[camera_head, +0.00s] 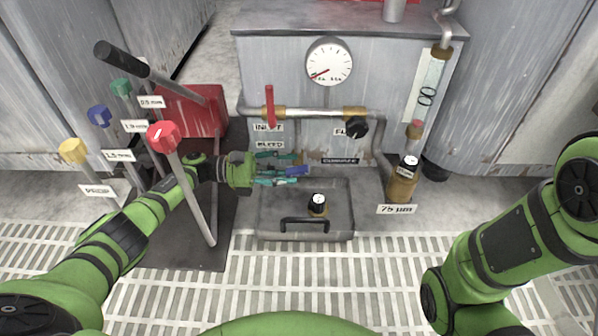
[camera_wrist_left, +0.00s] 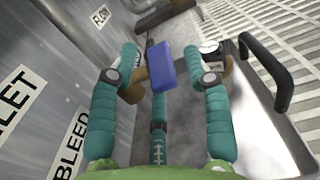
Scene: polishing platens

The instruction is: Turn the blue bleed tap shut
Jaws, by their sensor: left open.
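The blue bleed tap lever (camera_head: 298,171) is low on the panel, right of the BLEED label (camera_head: 270,144). In the left wrist view the blue lever (camera_wrist_left: 160,68) lies between the fingertips of my left gripper (camera_wrist_left: 168,62). A brass-coloured part shows beside the lever, partly hidden by the left finger. My left gripper (camera_head: 287,168) is open, with its teal fingers on both sides of the lever and a gap visible at the right finger. Whether the left finger touches is unclear. My right gripper is out of view.
A red INLET lever (camera_head: 269,104) and a black FLOW knob (camera_head: 356,128) sit on the pipe above. A grey tray (camera_head: 270,222) with a black handle (camera_head: 305,220) lies below. Tall levers, one red-knobbed (camera_head: 164,137), stand close to my left arm.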

